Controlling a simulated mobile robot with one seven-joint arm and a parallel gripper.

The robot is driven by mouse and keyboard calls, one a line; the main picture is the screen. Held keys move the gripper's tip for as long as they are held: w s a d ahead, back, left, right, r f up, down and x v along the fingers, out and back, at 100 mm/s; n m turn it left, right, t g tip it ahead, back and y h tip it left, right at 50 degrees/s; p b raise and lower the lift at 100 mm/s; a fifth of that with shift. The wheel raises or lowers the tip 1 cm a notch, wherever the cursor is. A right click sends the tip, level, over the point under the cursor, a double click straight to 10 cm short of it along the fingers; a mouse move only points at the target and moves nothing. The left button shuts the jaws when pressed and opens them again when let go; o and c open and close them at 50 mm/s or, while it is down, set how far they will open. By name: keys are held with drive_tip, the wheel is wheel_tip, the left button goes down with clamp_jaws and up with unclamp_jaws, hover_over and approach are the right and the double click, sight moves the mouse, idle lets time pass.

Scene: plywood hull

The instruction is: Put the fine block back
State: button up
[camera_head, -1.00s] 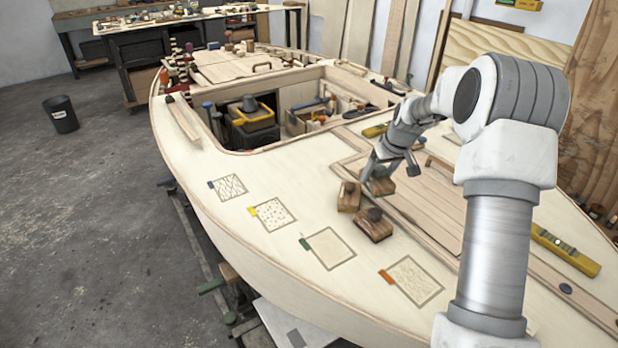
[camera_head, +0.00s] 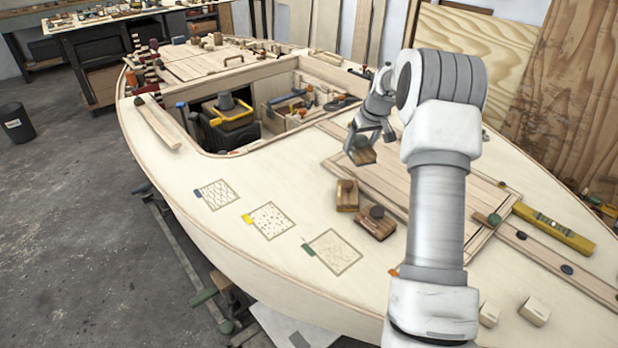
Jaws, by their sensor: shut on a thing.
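My gripper (camera_head: 362,138) is shut on a brown wooden block (camera_head: 362,155) and holds it above the deck panel. Two similar blocks with dark round knobs stand on the deck: one upper left (camera_head: 347,195), one lower right (camera_head: 376,222). I cannot tell from markings which block is the fine one. Patterned outlined squares lie on the deck: one with a blue tab (camera_head: 217,194), one with a yellow tab (camera_head: 270,221), one with a green tab (camera_head: 333,251). An orange tab (camera_head: 394,272) shows beside my arm; its square is hidden. The three visible squares are empty.
The open cockpit (camera_head: 205,150) holds a dark machine with a yellow rim (camera_head: 229,118) and tools. A yellow level (camera_head: 553,230) lies at right. Small pale blocks (camera_head: 534,311) sit at lower right. Deck between the squares and brown blocks is clear.

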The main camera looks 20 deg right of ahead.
drive_tip(key=w+a+f, duration=0.2)
drive_tip(key=a, duration=0.1)
drive_tip(key=w+a+f, duration=0.2)
drive_tip(key=a, duration=0.1)
drive_tip(key=w+a+f, duration=0.1)
drive_tip(key=a+f, duration=0.2)
drive_tip(key=a, duration=0.1)
drive_tip(key=shift+w, duration=0.4)
drive_tip(key=shift+f+b, duration=0.3)
drive_tip(key=shift+f, duration=1.65)
drive_tip(key=shift+f, duration=0.1)
drive_tip(key=o, duration=1.3)
drive_tip(key=shift+f, duration=0.1)
